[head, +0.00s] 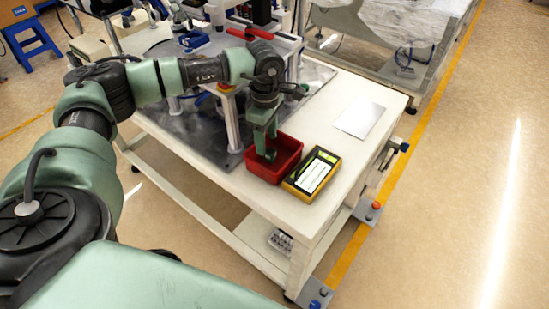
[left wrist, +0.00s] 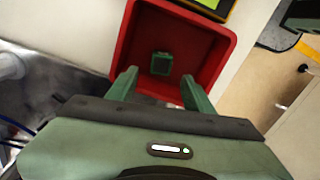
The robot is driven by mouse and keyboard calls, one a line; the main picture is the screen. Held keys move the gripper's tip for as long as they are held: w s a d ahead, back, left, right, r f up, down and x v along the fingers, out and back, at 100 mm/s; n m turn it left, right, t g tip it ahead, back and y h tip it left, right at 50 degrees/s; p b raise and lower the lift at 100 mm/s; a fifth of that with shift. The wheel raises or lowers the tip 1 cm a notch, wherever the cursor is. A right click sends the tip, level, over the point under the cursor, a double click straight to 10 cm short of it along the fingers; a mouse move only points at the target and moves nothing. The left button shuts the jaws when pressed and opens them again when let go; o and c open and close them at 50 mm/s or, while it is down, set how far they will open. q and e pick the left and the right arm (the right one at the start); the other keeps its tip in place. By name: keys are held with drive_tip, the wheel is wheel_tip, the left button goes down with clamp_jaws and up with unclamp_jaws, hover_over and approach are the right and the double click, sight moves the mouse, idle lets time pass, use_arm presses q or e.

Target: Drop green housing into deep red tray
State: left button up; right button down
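The deep red tray (head: 262,171) stands near the front edge of the white table. In the left wrist view the red tray (left wrist: 223,68) is open towards the camera. The small green housing (left wrist: 161,63) lies inside it, apart from the walls. My left gripper (left wrist: 160,86) is open, its two green fingers spread with nothing between them, and the housing shows beyond the fingertips. In the head view my left gripper (head: 266,148) points down into the tray and hides part of its inside. My right gripper is in neither view.
A yellow device with a pale screen (head: 313,172) stands close to the right of the tray. A pale sheet (head: 360,120) lies farther back on the white table (head: 335,190). A metal plate with fixtures and posts stands left of the tray.

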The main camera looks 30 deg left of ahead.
use_arm(q)
drive_tip(key=shift+r, duration=0.2)
wheel_tip(320, 180, up, 8)
drive_tip(key=b, duration=0.1)
drive_tip(key=shift+f, duration=0.25)
idle(0.3)
